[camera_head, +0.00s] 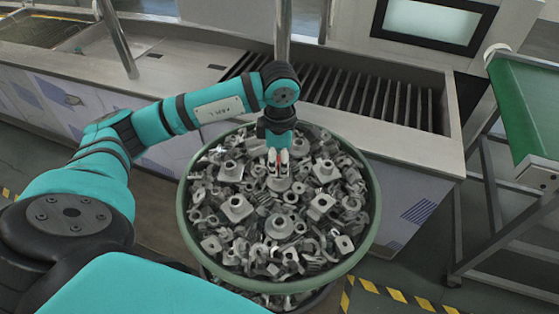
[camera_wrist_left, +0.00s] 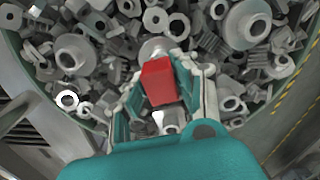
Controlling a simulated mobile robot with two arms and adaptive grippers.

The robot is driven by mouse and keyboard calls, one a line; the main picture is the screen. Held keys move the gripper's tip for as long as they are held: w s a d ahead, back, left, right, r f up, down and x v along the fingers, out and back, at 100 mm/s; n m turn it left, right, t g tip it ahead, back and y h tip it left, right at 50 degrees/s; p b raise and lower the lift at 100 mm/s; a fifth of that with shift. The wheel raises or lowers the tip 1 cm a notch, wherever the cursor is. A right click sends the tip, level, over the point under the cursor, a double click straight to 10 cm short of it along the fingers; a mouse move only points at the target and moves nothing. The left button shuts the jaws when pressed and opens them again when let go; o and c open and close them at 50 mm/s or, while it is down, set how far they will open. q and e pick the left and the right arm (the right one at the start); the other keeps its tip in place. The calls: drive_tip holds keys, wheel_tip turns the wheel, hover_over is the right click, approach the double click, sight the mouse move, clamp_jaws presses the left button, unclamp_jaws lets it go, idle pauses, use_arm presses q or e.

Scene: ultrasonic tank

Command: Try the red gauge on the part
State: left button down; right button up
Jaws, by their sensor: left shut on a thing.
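The red gauge (camera_wrist_left: 159,82) is a small red block between the fingers of my left gripper (camera_wrist_left: 162,92), which is shut on it. In the head view the left gripper (camera_head: 277,164) points down over the bin, and only a thin strip of red shows between its pale fingertips. A round grey metal part (camera_wrist_left: 155,47) lies just beyond the gauge in the wrist view; it also shows below the fingertips in the head view (camera_head: 279,184). I cannot tell whether the gauge touches it. My right gripper is not in view.
A round green bin (camera_head: 374,226) is heaped with loose grey metal parts (camera_head: 322,205). A steel tank counter (camera_head: 435,135) with a slatted opening stands behind it. A green conveyor (camera_head: 525,105) is at the right. Yellow-black floor tape runs at the lower right.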

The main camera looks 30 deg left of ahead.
use_arm(q)
drive_tip(key=shift+f+b, duration=0.3)
drive_tip(key=shift+f, duration=0.15)
idle(1.5)
drive_tip(key=shift+r, duration=0.1)
drive_tip(key=shift+r+p, duration=0.7)
drive_tip(key=shift+r, duration=0.8)
drive_tip(key=shift+r+p, duration=1.05)
drive_tip(key=shift+r, duration=0.95)
